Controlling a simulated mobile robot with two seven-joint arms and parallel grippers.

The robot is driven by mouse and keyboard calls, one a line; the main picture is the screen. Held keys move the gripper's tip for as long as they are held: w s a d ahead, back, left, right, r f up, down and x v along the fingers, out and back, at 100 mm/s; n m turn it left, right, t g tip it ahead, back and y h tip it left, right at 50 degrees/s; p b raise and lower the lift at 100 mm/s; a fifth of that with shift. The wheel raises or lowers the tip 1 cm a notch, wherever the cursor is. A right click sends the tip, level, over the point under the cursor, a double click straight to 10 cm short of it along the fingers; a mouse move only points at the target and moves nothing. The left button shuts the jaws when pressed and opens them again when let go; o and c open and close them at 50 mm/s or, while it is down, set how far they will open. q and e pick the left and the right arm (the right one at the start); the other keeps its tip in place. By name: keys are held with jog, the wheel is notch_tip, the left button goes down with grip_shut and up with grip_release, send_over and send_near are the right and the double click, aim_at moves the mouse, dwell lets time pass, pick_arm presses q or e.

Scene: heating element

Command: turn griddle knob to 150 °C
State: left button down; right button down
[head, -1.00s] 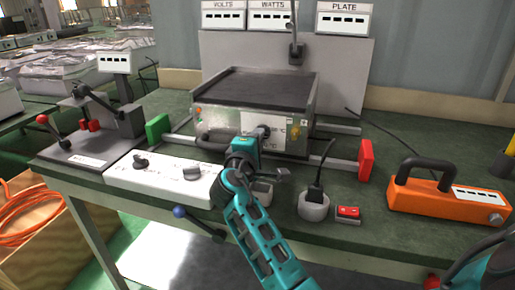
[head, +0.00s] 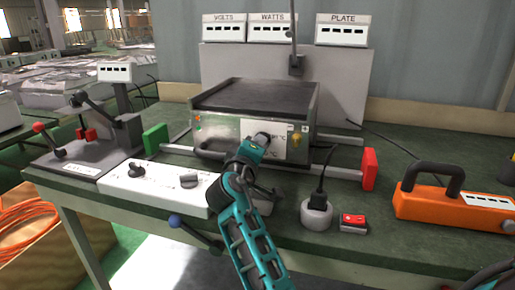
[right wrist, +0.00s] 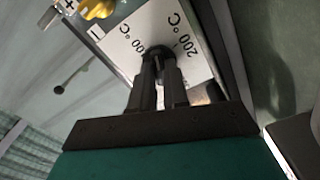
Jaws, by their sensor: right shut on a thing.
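The griddle (head: 255,95) is a metal box with a dark flat top plate on the green bench. Its front has a white dial label; "200 °C" and part of another mark show on the label (right wrist: 150,35) in the right wrist view. The dark griddle knob (head: 263,138) sits in front of this label. My right gripper (right wrist: 158,75) is shut on the knob, its two dark fingers at either side. The fingers hide much of the knob, and I cannot read its setting. My left gripper is not in view.
A yellow knob (head: 297,140) sits right of the dial. A white control box (head: 155,185) with knobs stands front left. A black plug (head: 317,200), red switch (head: 353,222) and orange handled device (head: 455,207) lie right. Red (head: 369,170) and green (head: 155,139) blocks flank the griddle.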

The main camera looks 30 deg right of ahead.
jog(key=c, duration=1.1)
grip_release()
